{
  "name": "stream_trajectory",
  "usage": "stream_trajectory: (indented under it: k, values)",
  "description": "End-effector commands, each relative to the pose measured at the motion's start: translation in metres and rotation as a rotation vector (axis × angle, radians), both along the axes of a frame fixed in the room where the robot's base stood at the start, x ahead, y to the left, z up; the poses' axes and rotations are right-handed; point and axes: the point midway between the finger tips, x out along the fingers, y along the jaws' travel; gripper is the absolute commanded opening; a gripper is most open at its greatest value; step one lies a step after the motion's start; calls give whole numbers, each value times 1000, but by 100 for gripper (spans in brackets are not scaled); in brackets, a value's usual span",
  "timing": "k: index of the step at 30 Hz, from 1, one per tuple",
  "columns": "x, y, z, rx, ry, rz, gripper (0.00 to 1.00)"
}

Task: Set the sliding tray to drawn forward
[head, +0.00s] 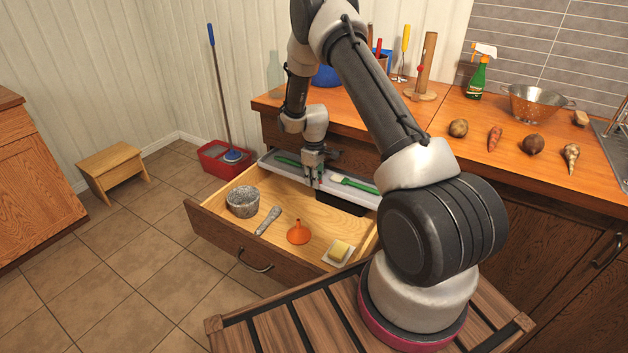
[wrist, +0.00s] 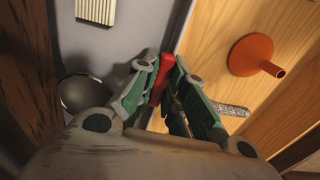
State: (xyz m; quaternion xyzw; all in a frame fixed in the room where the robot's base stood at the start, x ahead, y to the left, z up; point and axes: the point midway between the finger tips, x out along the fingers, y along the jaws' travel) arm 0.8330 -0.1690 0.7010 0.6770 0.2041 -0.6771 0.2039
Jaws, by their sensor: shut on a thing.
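The sliding tray (head: 370,199) is a shallow grey tray lying across the back of the open drawer (head: 228,226), near the counter. In the wrist view its grey floor (wrist: 135,35) fills the upper left. A green-handled brush (head: 355,184) and another green-handled utensil (head: 287,161) lie in it. My gripper (head: 316,181) reaches down at the tray's front edge. In the wrist view my gripper (wrist: 162,78) is shut on a small red grip (wrist: 158,85) at the tray's edge. The grip is hidden in the head view.
In front of the tray, the drawer holds a grey speckled pot (head: 242,201), a grey-handled utensil (head: 269,220), an orange funnel (head: 298,233) and a yellow block on a pale dish (head: 339,250). Bare wood shows between them. The counter edge overhangs behind.

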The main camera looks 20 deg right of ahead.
Motion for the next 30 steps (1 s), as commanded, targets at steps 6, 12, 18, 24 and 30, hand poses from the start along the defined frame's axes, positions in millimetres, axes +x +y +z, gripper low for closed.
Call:
stream_trajectory:
  k: [6,12,18,24,30]
  values:
    - [-3,4,0,-1,1,1,0]
    - [-16,24,1,0,1,4,0]
    - [-42,64,1,0,2,7,0]
    - [-74,110,1,-1,3,8,0]
    - [-101,153,1,-1,1,7,0]
